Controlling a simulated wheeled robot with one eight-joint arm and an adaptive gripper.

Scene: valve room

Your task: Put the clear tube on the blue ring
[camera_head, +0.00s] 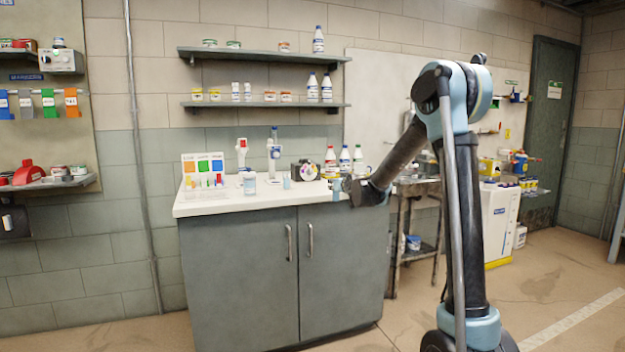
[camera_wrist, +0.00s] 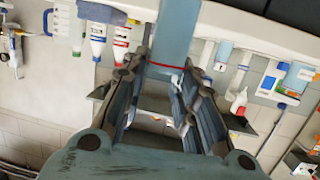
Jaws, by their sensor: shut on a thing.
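My gripper (camera_head: 347,187) is at the front right corner of the white counter in the head view. It is shut on the clear tube, which looks pale blue (camera_head: 336,189). In the wrist view the tube (camera_wrist: 175,40) stands between the fingers and runs out of the top of the picture, with a red line across it near the fingers. A panel with orange, green and blue squares (camera_head: 204,164) stands at the counter's left end, with small coloured items in front. I cannot make out the blue ring for certain among them.
The white counter (camera_head: 225,206) also holds a clear cup (camera_head: 250,183), a smaller pale blue cup (camera_head: 287,181), a microscope-like stand (camera_head: 273,155), a dark device (camera_head: 305,171) and several bottles (camera_head: 345,160) at the back right. Its front middle is mostly bare.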

